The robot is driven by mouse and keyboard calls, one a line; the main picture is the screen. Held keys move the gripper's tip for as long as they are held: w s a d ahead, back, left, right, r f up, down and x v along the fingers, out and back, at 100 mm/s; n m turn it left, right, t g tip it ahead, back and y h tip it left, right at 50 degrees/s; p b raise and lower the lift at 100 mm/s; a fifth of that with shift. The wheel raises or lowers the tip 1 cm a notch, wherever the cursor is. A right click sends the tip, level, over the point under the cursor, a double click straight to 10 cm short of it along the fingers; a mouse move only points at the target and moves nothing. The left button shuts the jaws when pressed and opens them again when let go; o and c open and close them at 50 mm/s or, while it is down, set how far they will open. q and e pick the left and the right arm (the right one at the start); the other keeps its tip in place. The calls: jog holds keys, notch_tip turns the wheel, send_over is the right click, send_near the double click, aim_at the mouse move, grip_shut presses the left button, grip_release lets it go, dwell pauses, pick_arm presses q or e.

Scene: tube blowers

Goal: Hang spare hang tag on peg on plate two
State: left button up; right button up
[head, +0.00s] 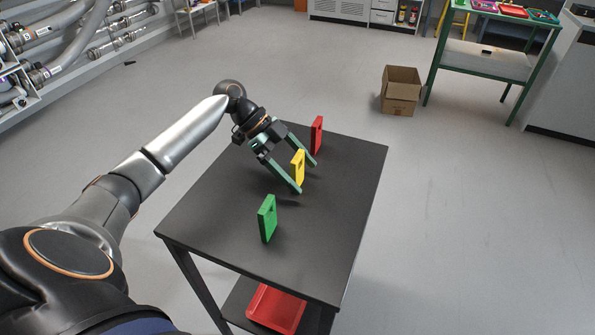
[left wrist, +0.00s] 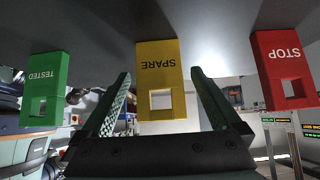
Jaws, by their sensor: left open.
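The spare hang tag is yellow (head: 297,166) and stands upright on the dark table. In the left wrist view it reads SPARE (left wrist: 158,62) and has a square hole near one end. My left gripper (head: 307,178) is open, with one finger on each side of the yellow tag. In the left wrist view the fingers (left wrist: 162,97) flank the tag with a gap on both sides. My right gripper is not in view. Neither the peg nor plate two can be made out.
A green TESTED tag (head: 267,219) stands nearer on the table (head: 213,212), and a red STOP tag (head: 317,134) stands farther back. A red tray (head: 275,309) sits on the lower shelf. A cardboard box (head: 400,92) and a green-framed bench (head: 487,62) stand beyond clear floor.

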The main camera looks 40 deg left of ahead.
pick_arm(q)
jog(key=shift+x, duration=1.35)
jog(key=c, duration=1.4)
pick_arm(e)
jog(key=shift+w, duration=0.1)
pick_arm(q)
jog(key=shift+r, duration=0.1)
